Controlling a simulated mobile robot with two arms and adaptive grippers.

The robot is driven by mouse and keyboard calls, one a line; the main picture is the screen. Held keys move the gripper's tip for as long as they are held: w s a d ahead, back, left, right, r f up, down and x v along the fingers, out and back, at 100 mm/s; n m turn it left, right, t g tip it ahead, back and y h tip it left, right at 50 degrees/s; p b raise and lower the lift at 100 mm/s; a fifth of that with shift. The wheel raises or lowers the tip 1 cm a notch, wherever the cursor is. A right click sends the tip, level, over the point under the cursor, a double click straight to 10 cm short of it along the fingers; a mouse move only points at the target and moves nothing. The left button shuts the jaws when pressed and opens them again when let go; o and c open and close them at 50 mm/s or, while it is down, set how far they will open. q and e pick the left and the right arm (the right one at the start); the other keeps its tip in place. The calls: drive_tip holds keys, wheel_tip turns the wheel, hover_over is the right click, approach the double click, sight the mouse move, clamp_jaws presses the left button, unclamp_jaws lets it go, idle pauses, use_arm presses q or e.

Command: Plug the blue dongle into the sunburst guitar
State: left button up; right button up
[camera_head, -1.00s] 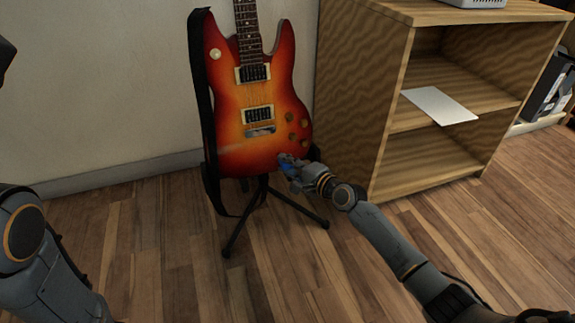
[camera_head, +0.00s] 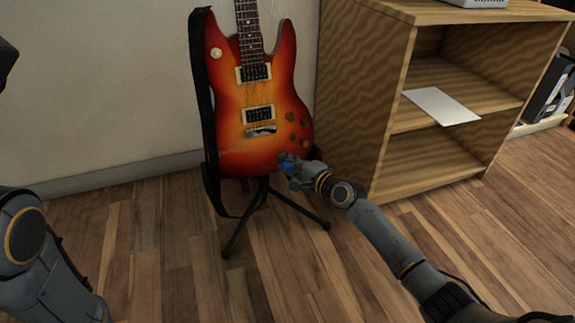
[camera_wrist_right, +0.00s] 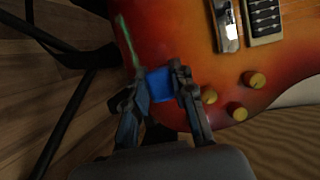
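The sunburst guitar (camera_head: 262,100) stands upright on a black stand against the wall. In the right wrist view its lower body (camera_wrist_right: 180,35) fills the top, with several gold knobs. My right gripper (camera_head: 287,163) is at the lower right edge of the guitar body. In the right wrist view my right gripper (camera_wrist_right: 160,80) is shut on the blue dongle (camera_wrist_right: 160,83), which sits between the fingertips and overlaps the guitar's edge. I cannot tell whether the dongle touches the guitar or is in its socket. My left arm shows at the left; its gripper is not in view.
The black tripod stand (camera_head: 262,200) spreads its legs below the guitar. A wooden shelf unit (camera_head: 365,100) stands close to the right, with a white sheet (camera_head: 441,106) on its middle shelf. A black strap (camera_head: 203,100) hangs at the guitar's left. The floor in front is open.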

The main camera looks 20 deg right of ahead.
drive_tip(key=o, duration=0.4)
